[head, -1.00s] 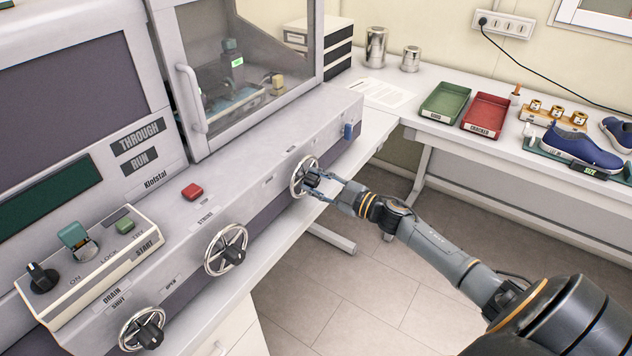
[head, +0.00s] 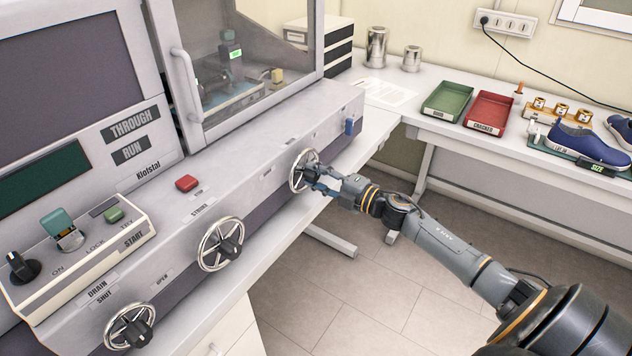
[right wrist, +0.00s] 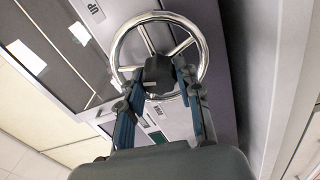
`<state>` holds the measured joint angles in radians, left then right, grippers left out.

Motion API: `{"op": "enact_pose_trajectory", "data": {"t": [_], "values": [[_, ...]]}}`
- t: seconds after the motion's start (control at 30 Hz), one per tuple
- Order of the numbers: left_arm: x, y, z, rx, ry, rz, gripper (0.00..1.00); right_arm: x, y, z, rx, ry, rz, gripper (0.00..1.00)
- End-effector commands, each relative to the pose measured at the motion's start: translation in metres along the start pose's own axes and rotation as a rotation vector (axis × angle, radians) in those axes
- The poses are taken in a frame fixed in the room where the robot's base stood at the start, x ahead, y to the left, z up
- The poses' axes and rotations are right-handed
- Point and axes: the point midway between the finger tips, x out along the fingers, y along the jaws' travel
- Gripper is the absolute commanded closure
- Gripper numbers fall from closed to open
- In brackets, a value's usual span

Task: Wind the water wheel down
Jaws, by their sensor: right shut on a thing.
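Three chrome handwheels with black hubs sit along the grey machine's sloping front. My right gripper (head: 319,180) is at the far right wheel (head: 294,174), shut on its black hub. In the right wrist view, the gripper's two fingers (right wrist: 158,76) press on opposite sides of the black hub (right wrist: 158,69), inside the round chrome rim (right wrist: 156,16). A label reading UP (right wrist: 93,8) is beside this wheel. The wheel's own name label is too small to read in the head view. My left gripper is not in view.
The middle wheel (head: 207,259) and the drain wheel (head: 112,337) are nearer. A red button (head: 187,184), blue lever (head: 349,127) and glazed cabinet with handle (head: 188,95) are on the machine. A side bench holds green (head: 446,115) and red (head: 487,124) trays and a blue shoe (head: 585,146).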

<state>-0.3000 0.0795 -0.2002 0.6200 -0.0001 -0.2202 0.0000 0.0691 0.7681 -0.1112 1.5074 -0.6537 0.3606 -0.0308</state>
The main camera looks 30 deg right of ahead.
Motion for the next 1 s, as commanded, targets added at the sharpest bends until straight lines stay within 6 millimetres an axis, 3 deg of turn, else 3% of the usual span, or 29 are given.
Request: {"op": "enact_pose_trajectory", "data": {"t": [0.4,1.0], "values": [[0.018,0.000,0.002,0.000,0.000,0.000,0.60,0.000,-0.003,0.000,-0.218,0.000,-0.002,0.97],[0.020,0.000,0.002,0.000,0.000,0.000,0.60,0.000,-0.002,0.000,-0.256,0.001,-0.002,0.97]]}}
